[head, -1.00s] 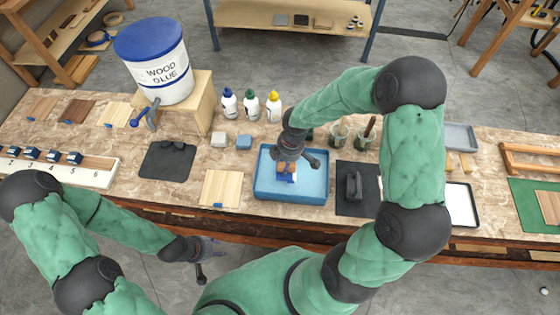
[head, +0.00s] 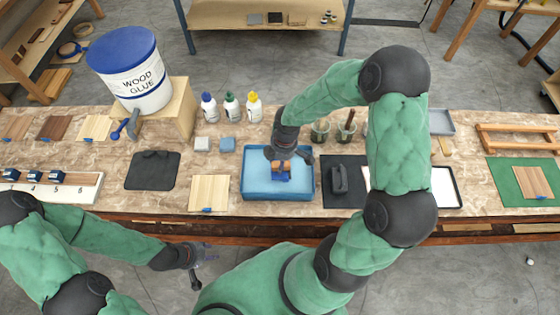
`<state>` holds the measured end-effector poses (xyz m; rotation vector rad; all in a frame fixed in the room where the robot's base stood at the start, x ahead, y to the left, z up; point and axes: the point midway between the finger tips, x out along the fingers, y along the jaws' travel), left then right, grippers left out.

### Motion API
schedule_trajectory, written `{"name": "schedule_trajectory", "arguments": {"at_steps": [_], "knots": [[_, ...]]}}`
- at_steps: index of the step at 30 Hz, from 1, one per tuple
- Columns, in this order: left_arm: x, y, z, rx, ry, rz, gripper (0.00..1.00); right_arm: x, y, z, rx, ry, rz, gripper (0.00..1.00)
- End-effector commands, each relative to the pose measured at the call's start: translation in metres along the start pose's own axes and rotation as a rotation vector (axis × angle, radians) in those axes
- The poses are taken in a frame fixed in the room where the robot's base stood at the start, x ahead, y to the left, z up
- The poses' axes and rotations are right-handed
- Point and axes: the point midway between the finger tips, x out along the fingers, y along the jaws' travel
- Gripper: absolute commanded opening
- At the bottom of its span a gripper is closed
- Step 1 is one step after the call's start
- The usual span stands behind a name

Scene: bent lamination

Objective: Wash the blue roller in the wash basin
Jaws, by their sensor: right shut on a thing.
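The wash basin (head: 250,187) is a blue rectangular tray on the bench with pale blue water in it. My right gripper (head: 283,163) points down over the basin and is shut on the blue roller (head: 282,176). The roller shows blue and orange parts at the fingertips, inside the basin's rim. Whether it touches the water or the floor of the basin I cannot tell. My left gripper (head: 203,257) hangs in front of the bench, low and away from the basin. Its fingers are too small to read clearly.
A black mat with a dark block (head: 339,180) lies right of the basin. A light wood board (head: 209,193) lies to its left. Jars (head: 320,131) stand behind right.

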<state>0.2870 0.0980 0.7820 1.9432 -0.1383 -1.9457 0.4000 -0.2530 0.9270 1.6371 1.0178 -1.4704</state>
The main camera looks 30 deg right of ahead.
Motion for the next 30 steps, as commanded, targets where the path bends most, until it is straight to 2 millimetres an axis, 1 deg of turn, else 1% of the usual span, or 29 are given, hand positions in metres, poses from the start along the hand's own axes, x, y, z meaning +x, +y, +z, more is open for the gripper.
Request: {"name": "schedule_trajectory", "arguments": {"at_steps": [3,24,30], "knots": [[-0.007,0.003,0.000,0.000,0.000,0.000,0.40,-0.010,0.001,-0.005,-0.001,0.000,0.001,0.12],[-0.038,0.013,0.001,0.000,0.000,0.000,0.40,-0.050,0.002,-0.030,-0.002,0.000,0.001,0.12],[-0.042,0.015,0.002,0.000,0.000,0.000,0.40,-0.057,0.003,-0.034,0.000,0.000,0.001,0.12]]}}
